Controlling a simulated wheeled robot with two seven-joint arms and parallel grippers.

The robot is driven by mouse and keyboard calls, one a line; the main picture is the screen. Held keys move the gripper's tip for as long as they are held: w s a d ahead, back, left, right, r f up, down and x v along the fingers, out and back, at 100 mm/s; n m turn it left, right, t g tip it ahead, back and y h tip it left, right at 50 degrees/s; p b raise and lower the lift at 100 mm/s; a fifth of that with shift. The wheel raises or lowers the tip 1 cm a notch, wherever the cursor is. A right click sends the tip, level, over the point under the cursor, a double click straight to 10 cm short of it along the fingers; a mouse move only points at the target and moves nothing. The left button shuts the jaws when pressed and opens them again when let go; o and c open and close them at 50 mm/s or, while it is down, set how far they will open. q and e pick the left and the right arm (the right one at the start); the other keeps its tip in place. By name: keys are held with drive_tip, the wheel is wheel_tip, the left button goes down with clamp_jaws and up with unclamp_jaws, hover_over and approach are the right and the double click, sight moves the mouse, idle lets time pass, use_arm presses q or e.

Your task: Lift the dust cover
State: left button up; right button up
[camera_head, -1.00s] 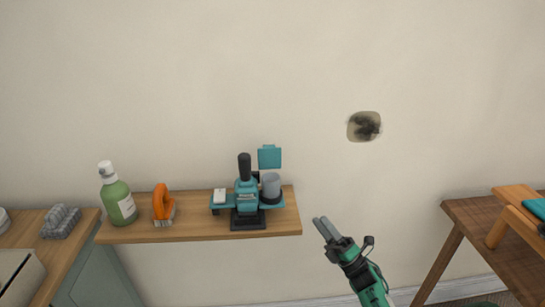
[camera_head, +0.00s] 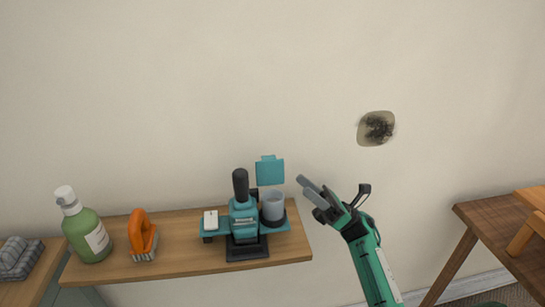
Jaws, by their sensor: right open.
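A teal and black device (camera_head: 243,217) stands upright on the wooden shelf. A translucent grey cup-shaped piece (camera_head: 273,205) sits in a dark ring on its right side; this may be the dust cover, but I cannot tell for sure. A teal square plate (camera_head: 270,171) stands up behind it. My right gripper (camera_head: 305,187) is open and empty, just right of the cup-shaped piece and apart from it. Its fingers point up and left. My left gripper is out of view.
A green pump bottle (camera_head: 88,234) and an orange-handled brush (camera_head: 143,236) stand on the wooden shelf (camera_head: 185,256), left of the device. A small white block (camera_head: 211,220) sits on the device's left side. A brown table (camera_head: 495,232) is at the right. The wall (camera_head: 430,90) has a dark patch.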

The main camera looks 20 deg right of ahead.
sight(274, 161)
drive_tip(key=p+x, duration=0.2)
drive_tip(key=x, duration=0.8)
drive_tip(key=shift+w, duration=0.1)
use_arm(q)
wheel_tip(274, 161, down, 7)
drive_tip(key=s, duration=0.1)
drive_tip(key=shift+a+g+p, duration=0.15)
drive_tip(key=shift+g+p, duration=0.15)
use_arm(e)
drive_tip(key=shift+w+a+r, duration=0.2)
drive_tip(key=shift+a+r, duration=0.2)
drive_tip(key=shift+a, duration=0.05)
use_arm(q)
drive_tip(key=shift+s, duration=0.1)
